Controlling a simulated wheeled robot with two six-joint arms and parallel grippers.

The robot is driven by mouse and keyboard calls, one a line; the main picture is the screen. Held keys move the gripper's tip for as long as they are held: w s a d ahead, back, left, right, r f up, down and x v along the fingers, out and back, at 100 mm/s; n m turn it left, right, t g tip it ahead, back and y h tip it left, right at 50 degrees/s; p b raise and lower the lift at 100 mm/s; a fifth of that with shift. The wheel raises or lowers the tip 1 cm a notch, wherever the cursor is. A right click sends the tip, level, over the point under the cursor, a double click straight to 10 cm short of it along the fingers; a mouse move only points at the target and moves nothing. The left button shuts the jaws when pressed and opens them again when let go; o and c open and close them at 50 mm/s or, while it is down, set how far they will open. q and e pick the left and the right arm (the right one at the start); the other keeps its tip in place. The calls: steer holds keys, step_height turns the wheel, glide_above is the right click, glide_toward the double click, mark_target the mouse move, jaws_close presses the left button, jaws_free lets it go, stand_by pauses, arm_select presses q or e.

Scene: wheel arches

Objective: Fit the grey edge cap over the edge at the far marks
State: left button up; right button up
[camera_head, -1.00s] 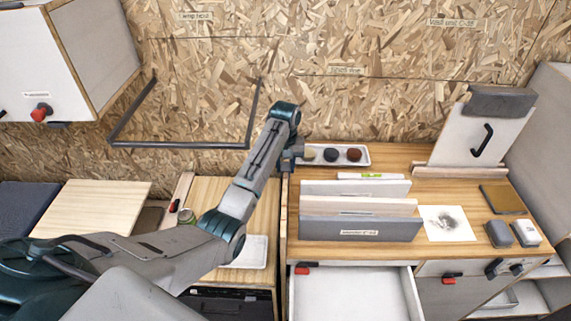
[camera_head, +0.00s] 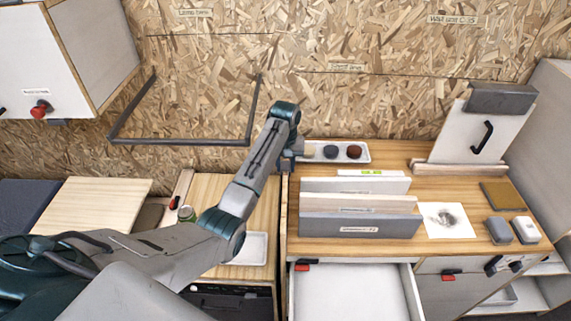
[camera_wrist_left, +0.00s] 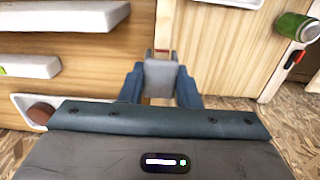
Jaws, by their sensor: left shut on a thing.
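My left gripper (camera_wrist_left: 160,92) is shut on the grey edge cap (camera_wrist_left: 163,76), a small block between its blue fingers in the left wrist view. The cap is in line with the narrow upright edge (camera_wrist_left: 164,18) along the side of the wooden worktop. A thin reddish mark (camera_wrist_left: 162,50) crosses this edge close to the cap. The cap's underside is hidden, so I cannot tell whether it touches or straddles the edge. In the head view the edge (camera_head: 284,205) runs front to back, with the left gripper (camera_head: 298,152) at its far end. My right gripper is not in view.
A white tray with round lumps (camera_head: 336,143) lies right beside the left gripper. Upright boards (camera_head: 360,228) stand on the right worktop, above an open drawer (camera_head: 352,292). A lower surface with a white tray (camera_head: 252,250) and green jar (camera_head: 187,214) is at left.

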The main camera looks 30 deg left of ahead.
arm_select(q)
steer(key=shift+f, duration=0.3)
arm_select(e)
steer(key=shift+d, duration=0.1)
arm_select(q)
steer(key=o, duration=1)
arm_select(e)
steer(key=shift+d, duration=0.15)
